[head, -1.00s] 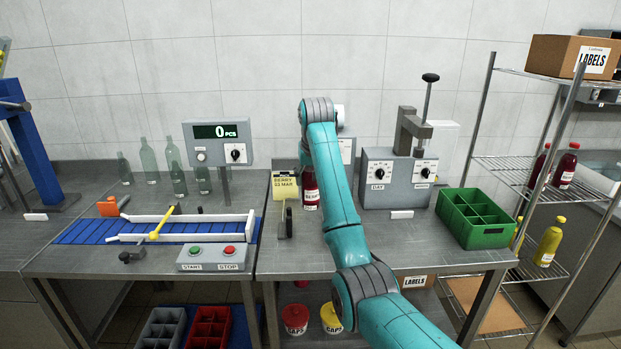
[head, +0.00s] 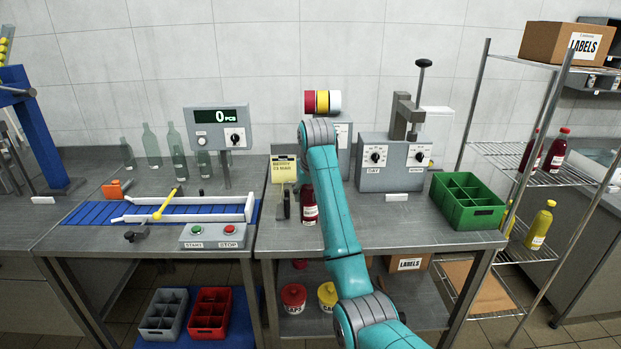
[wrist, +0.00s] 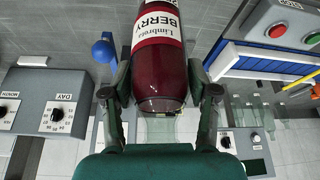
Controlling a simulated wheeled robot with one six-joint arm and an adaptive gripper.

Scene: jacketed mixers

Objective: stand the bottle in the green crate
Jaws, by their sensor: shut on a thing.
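The bottle (head: 309,206) is dark red with a white label and stands out just left of my arm in the head view, beside a small stand with a yellow note. In the wrist view the bottle (wrist: 160,68) shows its "BERRY" label, and my gripper (wrist: 160,92) is shut on it, one finger on each side. My arm hides the gripper in the head view. I cannot tell whether the bottle touches the table. The green crate (head: 476,224) sits on the table's right end, its visible compartments empty.
The grey day-and-month device (head: 375,178) stands between the bottle and the crate, toward the back. The yellow-note stand (head: 284,188) is just left of the bottle. A wire shelf (head: 490,149) rises right of the crate. The front table between bottle and crate is clear.

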